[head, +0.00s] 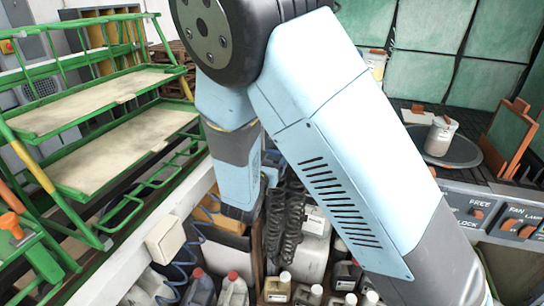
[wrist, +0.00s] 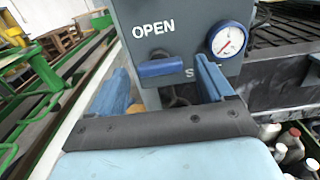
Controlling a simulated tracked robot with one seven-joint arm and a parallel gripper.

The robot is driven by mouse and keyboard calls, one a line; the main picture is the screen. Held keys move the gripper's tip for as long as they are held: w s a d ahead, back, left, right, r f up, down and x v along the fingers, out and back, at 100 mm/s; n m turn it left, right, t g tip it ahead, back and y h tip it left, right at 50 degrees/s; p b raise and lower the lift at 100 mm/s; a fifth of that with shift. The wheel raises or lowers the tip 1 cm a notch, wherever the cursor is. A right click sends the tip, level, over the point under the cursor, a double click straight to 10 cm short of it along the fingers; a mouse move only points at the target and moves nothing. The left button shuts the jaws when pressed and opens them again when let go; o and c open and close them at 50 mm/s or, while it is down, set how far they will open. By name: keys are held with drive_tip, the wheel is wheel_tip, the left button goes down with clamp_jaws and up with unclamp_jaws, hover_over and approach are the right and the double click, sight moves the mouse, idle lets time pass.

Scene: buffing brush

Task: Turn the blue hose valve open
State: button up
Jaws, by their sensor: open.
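In the wrist view the blue hose valve handle (wrist: 160,69) lies roughly horizontal on the front of a grey box (wrist: 180,20), under the white word OPEN. My gripper (wrist: 161,74) is open, with one blue finger on each side of the handle. A gap shows between the handle and each finger, wider on the left. Whether the fingertips reach as deep as the handle is hard to tell. Another label starting with S is mostly hidden at the right finger. The valve cannot be made out in the head view, where my arm fills the middle.
A round gauge (wrist: 227,39) sits on the box close to the right finger. In the head view, green racks (head: 120,100) stand at left, several bottles (head: 235,290) below, and a bench with a round plate (head: 462,151) and can (head: 440,136) at right.

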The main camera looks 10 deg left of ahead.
drive_tip(key=shift+w+d, duration=0.15)
drive_tip(key=shift+w, duration=0.55)
drive_tip(key=c, duration=1)
